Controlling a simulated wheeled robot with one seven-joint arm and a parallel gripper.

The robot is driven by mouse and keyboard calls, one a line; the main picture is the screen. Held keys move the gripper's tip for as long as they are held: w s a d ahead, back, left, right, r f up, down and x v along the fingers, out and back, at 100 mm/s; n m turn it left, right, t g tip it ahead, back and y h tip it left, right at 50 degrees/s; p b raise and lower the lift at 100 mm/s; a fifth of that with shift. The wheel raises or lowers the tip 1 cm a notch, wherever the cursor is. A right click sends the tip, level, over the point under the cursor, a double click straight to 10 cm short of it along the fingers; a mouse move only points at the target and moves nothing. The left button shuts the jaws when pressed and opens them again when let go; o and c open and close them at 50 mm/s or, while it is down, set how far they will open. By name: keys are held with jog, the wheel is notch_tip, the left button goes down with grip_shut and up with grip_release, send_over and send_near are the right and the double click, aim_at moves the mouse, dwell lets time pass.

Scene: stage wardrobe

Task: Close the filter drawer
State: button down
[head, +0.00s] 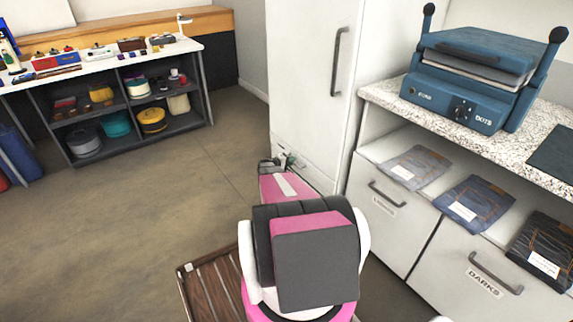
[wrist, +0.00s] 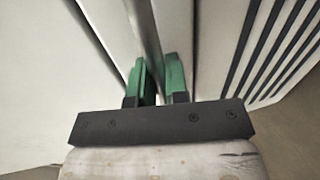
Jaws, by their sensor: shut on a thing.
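The filter drawer (head: 318,178) appears to be the low white front under the tall white cabinet's door in the head view, partly hidden by my arm. My gripper (head: 279,161) is at its left part, low by the floor. In the wrist view, my gripper's green fingers (wrist: 159,80) are shut on a narrow grey bar (wrist: 146,28), which looks like the drawer's handle. White panels lie on both sides of it. How far the drawer stands out is hard to tell.
The tall white cabinet (head: 305,75) has a shut door with a grey handle. Dark slats (wrist: 275,45) show beside the fingers. A counter with a blue press (head: 465,85) stands right, over drawers. A slatted wooden thing (head: 212,285) lies left of my arm. Floor at left is clear.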

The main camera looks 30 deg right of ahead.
jog(key=shift+w+d, duration=0.1)
jog(key=shift+d, duration=0.35)
jog(key=c, duration=1.1)
grip_release()
jog(key=shift+d, duration=0.1)
jog(key=shift+c, duration=0.2)
jog(key=w+v, duration=0.1)
jog(key=v, duration=0.9)
jog(key=shift+s+a, duration=0.4)
jog(key=shift+s, duration=0.1)
jog(key=shift+r, duration=0.1)
